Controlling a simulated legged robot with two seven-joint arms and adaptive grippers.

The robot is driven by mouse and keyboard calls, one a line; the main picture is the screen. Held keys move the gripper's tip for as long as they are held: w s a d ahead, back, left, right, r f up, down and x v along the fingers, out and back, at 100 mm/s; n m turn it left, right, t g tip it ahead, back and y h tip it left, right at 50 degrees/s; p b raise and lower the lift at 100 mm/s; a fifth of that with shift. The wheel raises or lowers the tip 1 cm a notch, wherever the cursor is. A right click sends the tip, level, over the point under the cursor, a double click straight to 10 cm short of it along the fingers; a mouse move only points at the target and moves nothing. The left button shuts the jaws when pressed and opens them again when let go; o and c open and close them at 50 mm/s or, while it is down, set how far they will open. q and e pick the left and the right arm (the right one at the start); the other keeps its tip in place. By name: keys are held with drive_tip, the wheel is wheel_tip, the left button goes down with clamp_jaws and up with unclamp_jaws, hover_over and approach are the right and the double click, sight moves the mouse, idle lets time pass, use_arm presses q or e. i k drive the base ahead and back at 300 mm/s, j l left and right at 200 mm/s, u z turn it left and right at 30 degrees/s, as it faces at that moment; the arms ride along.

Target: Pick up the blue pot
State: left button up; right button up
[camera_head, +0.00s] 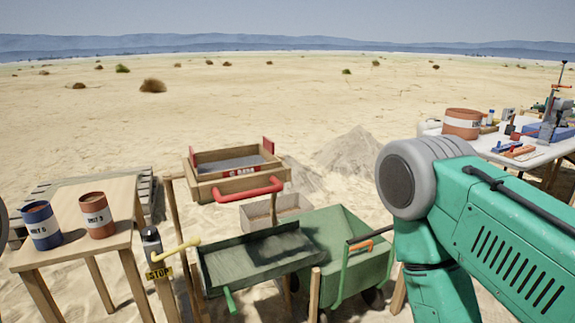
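The blue pot (41,226) stands upright on the wooden table (88,248) at the left of the view. It is a blue cylinder with a brown rim and a white label. A red-brown pot (97,215) stands just to its right on the same table, with a gap between them. No gripper shows in this view. My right arm, green with a grey joint, fills the right side, and its gripper is out of the picture. Only a sliver of grey shows at the far left edge, beside the blue pot.
A sifting frame with a red handle (249,190) stands in the middle. A green tray (262,258) and green wheelbarrow (340,254) stand right of the table. A white table (497,152) with tools and an orange-brown pot (462,123) is at the right. Open sand lies behind.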

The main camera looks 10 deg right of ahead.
sight(42, 226)
drive_tip(key=u, duration=1)
